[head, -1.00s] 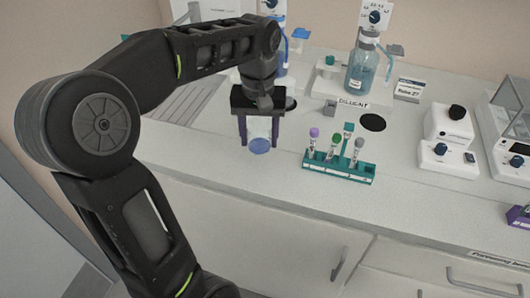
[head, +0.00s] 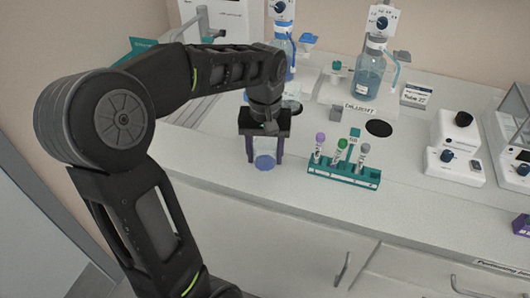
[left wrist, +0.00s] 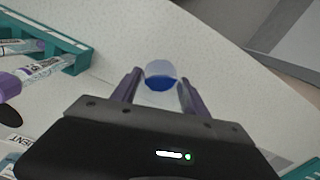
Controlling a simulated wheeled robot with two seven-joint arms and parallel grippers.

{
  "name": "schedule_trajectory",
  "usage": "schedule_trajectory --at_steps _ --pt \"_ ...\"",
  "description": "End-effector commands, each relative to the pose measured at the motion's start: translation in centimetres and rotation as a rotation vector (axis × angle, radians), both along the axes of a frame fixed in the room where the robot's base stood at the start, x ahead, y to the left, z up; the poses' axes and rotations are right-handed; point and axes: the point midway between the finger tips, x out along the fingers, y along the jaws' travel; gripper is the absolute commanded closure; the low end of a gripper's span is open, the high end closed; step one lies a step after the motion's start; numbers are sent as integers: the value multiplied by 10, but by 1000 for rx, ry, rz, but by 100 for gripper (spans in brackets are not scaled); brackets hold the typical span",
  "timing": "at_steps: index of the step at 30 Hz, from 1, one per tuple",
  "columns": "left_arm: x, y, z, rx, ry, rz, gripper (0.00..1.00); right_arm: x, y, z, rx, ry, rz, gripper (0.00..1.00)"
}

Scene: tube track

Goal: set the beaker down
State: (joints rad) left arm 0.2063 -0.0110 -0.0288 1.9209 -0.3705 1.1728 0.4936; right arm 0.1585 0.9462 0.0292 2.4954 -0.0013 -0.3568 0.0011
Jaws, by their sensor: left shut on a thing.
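A small clear beaker (head: 264,161) with blue liquid at its bottom is at the left part of the bench, near the front edge. My left gripper (head: 265,155) points down with its purple fingers on either side of the beaker, shut on it. In the left wrist view the beaker (left wrist: 161,77) sits between the two fingertips of my left gripper (left wrist: 160,88). The beaker looks upright and at or very close to the bench top (head: 225,160); I cannot tell whether it touches. My right gripper is out of view.
A teal rack (head: 343,174) with several capped tubes stands just right of the beaker. Behind are a dispenser bottle (head: 369,73), a black disc (head: 379,128) and a diluent label (head: 358,112). White devices (head: 456,150) stand at the right. Bench between beaker and front edge is clear.

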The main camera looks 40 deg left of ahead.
Motion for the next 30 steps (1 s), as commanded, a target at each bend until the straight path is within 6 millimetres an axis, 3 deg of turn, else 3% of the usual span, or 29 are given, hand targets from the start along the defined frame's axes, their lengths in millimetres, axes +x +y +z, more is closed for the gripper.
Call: schedule_trajectory --at_steps 3,4,11,23,30 --pt "0 0 -5 0 0 0 86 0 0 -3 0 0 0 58" --pt "0 0 -3 0 0 0 45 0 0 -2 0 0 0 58" --pt "0 0 -3 0 0 0 26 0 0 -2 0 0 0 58" --pt "0 0 4 0 -1 0 26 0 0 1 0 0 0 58" --pt "1 0 40 1 -4 1 26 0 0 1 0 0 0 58"
